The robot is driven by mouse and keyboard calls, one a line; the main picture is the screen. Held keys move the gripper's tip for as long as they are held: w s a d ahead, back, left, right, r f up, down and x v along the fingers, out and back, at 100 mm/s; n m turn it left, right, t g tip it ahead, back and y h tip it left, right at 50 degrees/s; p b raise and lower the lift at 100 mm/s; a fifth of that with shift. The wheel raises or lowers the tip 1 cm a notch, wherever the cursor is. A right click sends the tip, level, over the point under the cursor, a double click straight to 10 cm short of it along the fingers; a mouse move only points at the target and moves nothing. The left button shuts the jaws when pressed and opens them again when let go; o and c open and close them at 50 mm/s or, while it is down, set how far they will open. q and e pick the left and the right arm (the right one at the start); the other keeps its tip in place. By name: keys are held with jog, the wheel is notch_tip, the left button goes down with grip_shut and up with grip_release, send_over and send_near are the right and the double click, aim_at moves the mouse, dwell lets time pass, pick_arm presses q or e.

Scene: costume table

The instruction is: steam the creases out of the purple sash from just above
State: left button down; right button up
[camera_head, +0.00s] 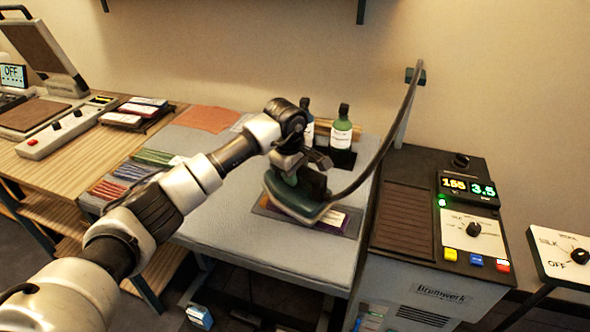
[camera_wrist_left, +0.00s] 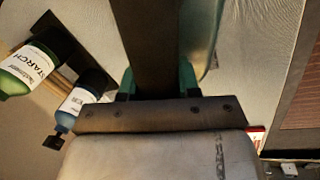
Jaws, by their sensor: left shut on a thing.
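The purple sash (camera_head: 351,224) lies flat on the grey padded board, partly hidden under the iron. A green steam iron (camera_head: 287,198) is over the sash, with its hose leading off to the right. I cannot tell whether its sole touches the cloth or hovers just above it. My left gripper (camera_head: 308,166) is shut on the iron's dark handle. In the left wrist view the two green fingertips (camera_wrist_left: 157,84) sit either side of the handle (camera_wrist_left: 156,40). My right gripper is not in view.
Starch bottles (camera_head: 341,131) stand behind the iron. The steam station (camera_head: 405,216), right of the board (camera_head: 222,215), shows 155 and 3.5. Folded coloured cloths (camera_head: 152,158) lie at the board's left. A dial panel (camera_head: 562,250) stands far right. The board's front left is clear.

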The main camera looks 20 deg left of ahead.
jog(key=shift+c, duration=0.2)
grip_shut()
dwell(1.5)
